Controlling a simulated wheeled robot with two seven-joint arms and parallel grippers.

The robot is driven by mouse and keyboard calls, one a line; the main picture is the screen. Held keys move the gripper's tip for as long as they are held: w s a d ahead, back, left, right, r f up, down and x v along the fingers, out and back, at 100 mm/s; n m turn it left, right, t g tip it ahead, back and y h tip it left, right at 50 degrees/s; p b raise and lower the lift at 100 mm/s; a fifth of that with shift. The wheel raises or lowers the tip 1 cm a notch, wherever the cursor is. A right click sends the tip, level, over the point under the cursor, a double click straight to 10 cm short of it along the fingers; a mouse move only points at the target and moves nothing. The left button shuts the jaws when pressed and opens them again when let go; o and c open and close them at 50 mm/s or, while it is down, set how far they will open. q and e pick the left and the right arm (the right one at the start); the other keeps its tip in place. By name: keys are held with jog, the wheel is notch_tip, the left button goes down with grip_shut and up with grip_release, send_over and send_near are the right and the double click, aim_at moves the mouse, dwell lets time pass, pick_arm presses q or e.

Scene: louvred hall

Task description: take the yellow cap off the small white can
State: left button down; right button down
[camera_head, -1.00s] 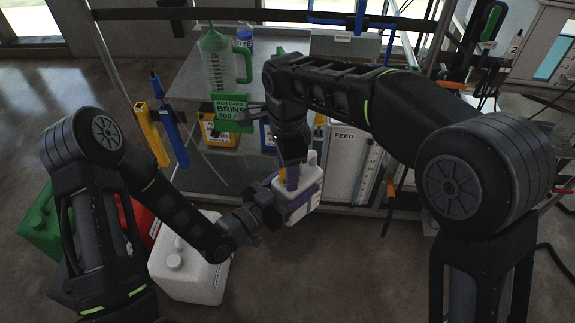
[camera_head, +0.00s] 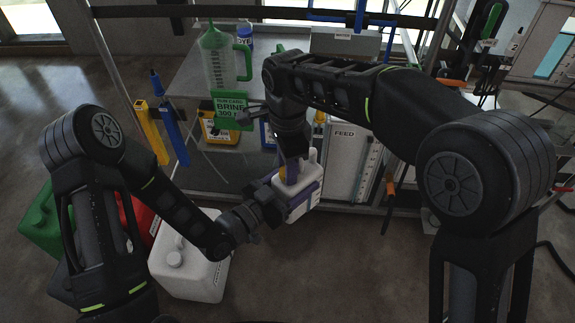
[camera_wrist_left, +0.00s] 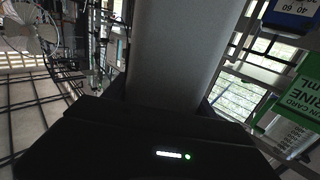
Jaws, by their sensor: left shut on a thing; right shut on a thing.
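My left gripper (camera_head: 280,201) comes in from the left and is shut on the can's body. Whether the cap has turned cannot be told. In the left wrist view, a large plain grey surface fills the middle, and my left gripper's fingertips are hidden.
Behind is a grey bench (camera_head: 190,80) with a green-handled measuring jug (camera_head: 218,66) and a green brine sign (camera_head: 231,112). A larger white canister (camera_head: 190,270) stands on the floor below my left forearm, beside red and green ones. Bare floor lies front right.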

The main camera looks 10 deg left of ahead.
jog(key=n, duration=0.8)
jog(key=shift+n, duration=0.4)
jog(key=n, duration=0.2)
jog(key=shift+n, duration=0.3)
jog(key=n, duration=0.5)
jog(key=shift+n, duration=0.3)
jog(key=shift+r+n, duration=0.1)
jog(key=shift+n, duration=1.1)
jog(key=n, duration=0.5)
jog(key=shift+w+n, duration=0.1)
jog(key=shift+n, duration=0.2)
jog(key=n, duration=1)
